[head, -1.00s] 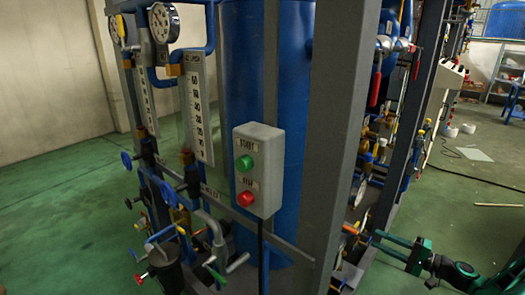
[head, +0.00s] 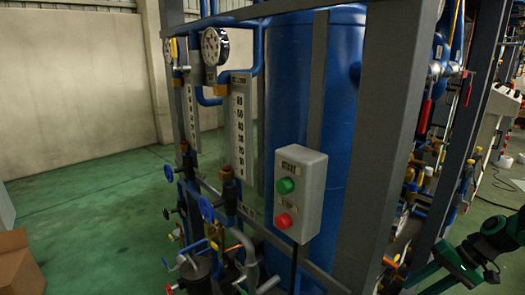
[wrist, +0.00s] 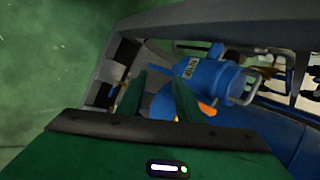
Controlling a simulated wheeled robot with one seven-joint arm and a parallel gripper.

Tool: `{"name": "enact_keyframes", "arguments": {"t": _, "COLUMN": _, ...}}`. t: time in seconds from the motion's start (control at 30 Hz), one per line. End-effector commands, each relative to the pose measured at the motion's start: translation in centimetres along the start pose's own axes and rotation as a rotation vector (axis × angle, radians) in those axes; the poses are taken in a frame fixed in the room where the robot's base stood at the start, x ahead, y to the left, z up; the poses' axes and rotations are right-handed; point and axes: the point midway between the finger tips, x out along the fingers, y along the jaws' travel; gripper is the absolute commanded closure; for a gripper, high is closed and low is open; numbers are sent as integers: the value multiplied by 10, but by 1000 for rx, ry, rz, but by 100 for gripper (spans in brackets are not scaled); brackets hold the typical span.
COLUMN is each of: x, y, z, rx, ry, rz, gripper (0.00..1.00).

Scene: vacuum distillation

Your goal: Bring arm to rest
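My gripper (wrist: 158,82) shows in the wrist view with its two green fingers apart and nothing between them. Beyond the fingers are a blue fitting (wrist: 210,80) with a label and grey frame bars; how far off they are, I cannot tell. In the head view my green arm (head: 480,255) enters at the lower right, beside the frame's base. Its fingertips are not clear there.
A grey frame post (head: 385,130) stands before a blue tank (head: 335,90). A button box (head: 302,190) with green and red buttons hangs on the frame. Gauges (head: 215,46), valves and pipes crowd the left side. A cardboard box (head: 18,262) lies lower left. Green floor (head: 95,215) is open there.

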Motion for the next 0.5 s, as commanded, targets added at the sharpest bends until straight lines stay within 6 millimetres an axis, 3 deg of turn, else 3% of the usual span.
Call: {"name": "enact_keyframes", "arguments": {"t": 0.5, "x": -81, "y": -31, "z": 95, "rx": 6, "ry": 25, "rz": 395, "gripper": 67}}
